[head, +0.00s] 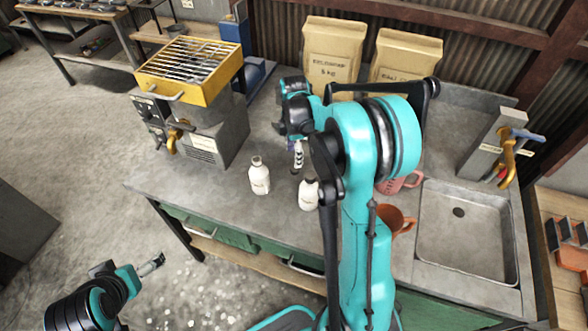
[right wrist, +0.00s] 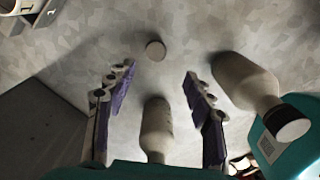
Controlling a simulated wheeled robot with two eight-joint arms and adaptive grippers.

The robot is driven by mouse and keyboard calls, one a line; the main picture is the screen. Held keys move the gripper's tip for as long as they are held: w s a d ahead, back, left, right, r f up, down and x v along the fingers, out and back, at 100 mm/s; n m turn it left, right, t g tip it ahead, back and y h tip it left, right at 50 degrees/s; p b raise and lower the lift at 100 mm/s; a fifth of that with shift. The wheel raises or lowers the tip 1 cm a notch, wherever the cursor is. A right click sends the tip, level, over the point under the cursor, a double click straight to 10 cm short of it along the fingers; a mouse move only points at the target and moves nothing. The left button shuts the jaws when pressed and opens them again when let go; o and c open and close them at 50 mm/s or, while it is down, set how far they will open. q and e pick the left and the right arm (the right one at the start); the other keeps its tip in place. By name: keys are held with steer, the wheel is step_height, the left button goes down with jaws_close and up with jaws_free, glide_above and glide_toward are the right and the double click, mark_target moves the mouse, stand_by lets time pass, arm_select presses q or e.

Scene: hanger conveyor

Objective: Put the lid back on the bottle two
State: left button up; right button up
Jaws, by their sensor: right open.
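Two white bottles stand upright on the grey counter, a left one (head: 259,178) and a right one (head: 308,195) partly covered by my arm. My right gripper (head: 298,163) points down over the counter behind and between them. In the right wrist view its open fingers (right wrist: 160,72) hold nothing. A small pale round lid (right wrist: 155,51) lies on the counter ahead of the fingertips. One bottle (right wrist: 157,130) shows low between the fingers, and another (right wrist: 245,82) with a dark-banded top stands to the right. My left gripper (head: 151,265) is off the counter at lower left, too small to read.
A yellow-topped grill machine (head: 190,70) stands at the counter's left. Two paper bags (head: 333,48) stand at the back. A pink mug (head: 400,183), an orange mug (head: 397,220) and a sink (head: 465,235) are to the right.

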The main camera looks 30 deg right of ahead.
mark_target(295, 170)
steer(key=shift+f+b, duration=0.35)
steer(key=shift+f, duration=0.95)
steer(key=f, duration=0.1)
steer(key=f+b, duration=0.1)
steer(key=f, duration=0.1)
steer(key=f+b, duration=0.1)
steer(key=f, duration=0.1)
steer(key=shift+w+d+f, duration=0.15)
steer(key=shift+w+d, duration=0.2)
steer(key=c, duration=0.8)
